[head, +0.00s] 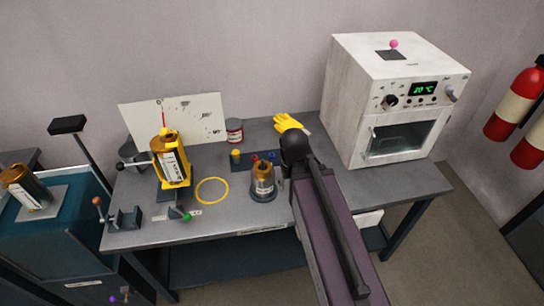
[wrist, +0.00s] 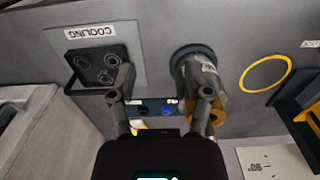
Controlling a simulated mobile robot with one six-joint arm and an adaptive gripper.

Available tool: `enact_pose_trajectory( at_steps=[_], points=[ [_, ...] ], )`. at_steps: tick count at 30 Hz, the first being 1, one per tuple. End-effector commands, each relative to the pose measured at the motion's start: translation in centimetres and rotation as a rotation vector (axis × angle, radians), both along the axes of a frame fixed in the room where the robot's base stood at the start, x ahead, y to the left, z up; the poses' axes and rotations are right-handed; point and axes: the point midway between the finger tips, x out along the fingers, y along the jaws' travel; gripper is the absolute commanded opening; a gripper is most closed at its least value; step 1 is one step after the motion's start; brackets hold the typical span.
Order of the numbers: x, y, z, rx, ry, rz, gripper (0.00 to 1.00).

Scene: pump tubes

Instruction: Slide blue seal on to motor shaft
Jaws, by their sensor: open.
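A small blue seal (head: 271,155) sits at the right of a dark blue rack behind the copper-topped motor (head: 263,184). The motor stands upright in a grey holder on the table; its shaft is too small to make out. In the wrist view the motor (wrist: 193,72) is partly covered by a finger, and a blue ring (wrist: 166,112) shows on the rack between the fingers. My gripper (wrist: 163,88) is open, with nothing visible between its fingers. It is above the table near the motor and rack. In the head view my arm hides its fingers.
A yellow-framed pump assembly (head: 172,162) stands left, beside a yellow circle (head: 212,191) on the table. A yellow glove (head: 285,122) lies behind my arm. The oven (head: 396,105) stands right. The wrist view shows a cooling plate (wrist: 98,68). The table inside the yellow circle is clear.

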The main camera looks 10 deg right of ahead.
Motion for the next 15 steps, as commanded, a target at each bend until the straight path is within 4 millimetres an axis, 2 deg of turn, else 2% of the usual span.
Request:
enact_pose_trajectory(
  at_steps=[5, 8, 15],
  points=[
    [0.8, 0.0, 0.0, 0.000, 0.000, -0.032, 0.81],
    [2.1, 0.3, -0.1, 0.000, 0.000, -0.082, 0.81],
    [7.2, 0.3, -0.2, 0.000, 0.000, -0.338, 0.81]
  ],
)
